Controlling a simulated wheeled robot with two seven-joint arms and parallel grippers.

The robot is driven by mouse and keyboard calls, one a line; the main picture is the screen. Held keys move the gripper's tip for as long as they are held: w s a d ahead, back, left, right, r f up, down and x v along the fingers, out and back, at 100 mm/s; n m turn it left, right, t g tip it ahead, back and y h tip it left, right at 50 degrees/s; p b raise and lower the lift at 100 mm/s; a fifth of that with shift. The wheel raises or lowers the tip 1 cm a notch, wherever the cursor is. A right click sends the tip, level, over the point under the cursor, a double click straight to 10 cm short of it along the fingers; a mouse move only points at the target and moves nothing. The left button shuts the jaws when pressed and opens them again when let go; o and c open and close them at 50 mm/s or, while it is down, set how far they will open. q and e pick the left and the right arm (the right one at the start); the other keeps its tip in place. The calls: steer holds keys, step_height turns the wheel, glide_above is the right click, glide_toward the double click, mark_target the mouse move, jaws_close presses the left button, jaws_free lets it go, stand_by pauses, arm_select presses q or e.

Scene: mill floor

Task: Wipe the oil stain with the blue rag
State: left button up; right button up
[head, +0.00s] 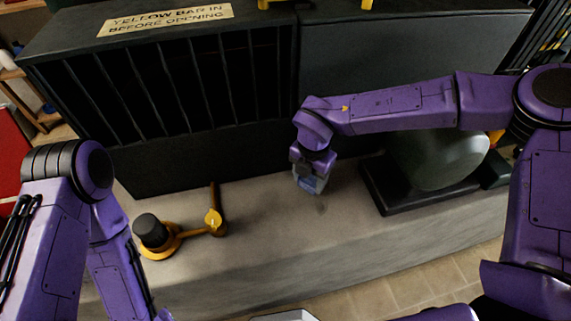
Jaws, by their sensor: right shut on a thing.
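My right gripper (309,183) reaches down over the pale ledge, to the right of the middle of the head view. It is shut on a small blue-grey thing that looks like the blue rag (314,186), mostly hidden by the fingers. A small dark smudge on the ledge just below and right of the gripper looks like the oil stain (320,208). I cannot tell whether the rag touches the ledge. My left arm comes down at the left, and its gripper is out of view.
The grey ledge (270,235) runs below a dark slatted machine housing (210,155) with a sign (165,19). A yellow fitting with a black knob (151,231) stands at the left. A rounded grey motor (438,158) on a black base stands at the right. The ledge between them is mostly clear.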

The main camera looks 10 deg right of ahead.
steer(key=r+p, duration=0.1)
steer(key=r, duration=0.1)
steer(key=shift+w+r+p, duration=0.2)
steer(key=shift+r+p, duration=0.15)
steer(key=shift+p, duration=0.05)
steer(key=shift+r+p, duration=0.65)
steer(key=shift+r, duration=0.15)
